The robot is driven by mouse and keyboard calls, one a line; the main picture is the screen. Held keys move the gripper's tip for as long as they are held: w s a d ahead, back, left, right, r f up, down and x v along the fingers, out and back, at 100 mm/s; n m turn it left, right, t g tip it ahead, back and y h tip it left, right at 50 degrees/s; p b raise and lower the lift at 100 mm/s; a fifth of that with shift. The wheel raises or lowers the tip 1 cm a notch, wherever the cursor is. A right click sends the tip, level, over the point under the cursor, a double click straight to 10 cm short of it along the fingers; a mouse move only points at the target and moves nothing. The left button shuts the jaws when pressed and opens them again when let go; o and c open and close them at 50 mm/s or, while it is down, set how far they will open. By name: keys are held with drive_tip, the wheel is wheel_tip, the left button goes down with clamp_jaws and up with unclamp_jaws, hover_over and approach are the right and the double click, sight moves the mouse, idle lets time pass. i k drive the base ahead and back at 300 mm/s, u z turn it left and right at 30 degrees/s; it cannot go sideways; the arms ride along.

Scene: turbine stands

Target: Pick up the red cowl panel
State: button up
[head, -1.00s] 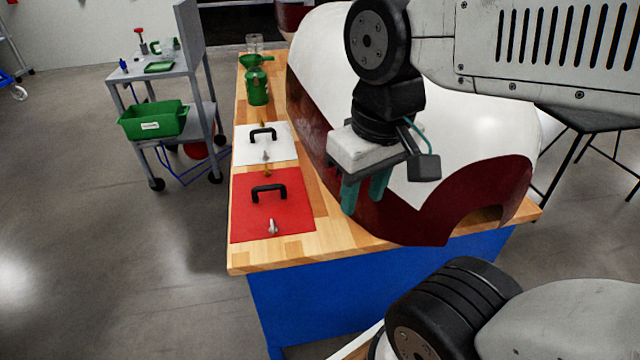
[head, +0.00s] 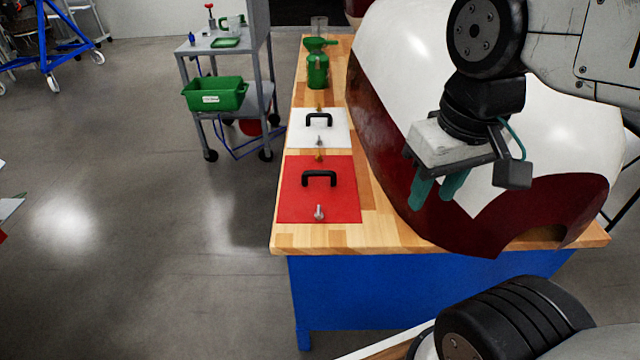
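The red cowl panel (head: 336,208) lies flat on the wooden bench top near its front left corner. It has a black handle (head: 319,177) standing up from it and a silver latch (head: 319,213) near its front edge. My gripper (head: 436,190) hangs to the right of the panel, in front of the white and dark red cowl. Its two teal fingers point down and stand a little apart, with nothing seen between them. The gripper is clear of the panel and its handle.
A white panel (head: 334,130) with a black handle lies just behind the red one. A green bottle (head: 317,70) stands farther back. The large cowl (head: 545,205) fills the bench's right side. A grey cart (head: 262,50) with a green bin (head: 214,95) stands left; floor in front of it is clear.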

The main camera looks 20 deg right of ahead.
sight(330, 183)
drive_tip(key=u, duration=2.15)
drive_tip(key=i, duration=1.65)
drive_tip(key=z, duration=2.85)
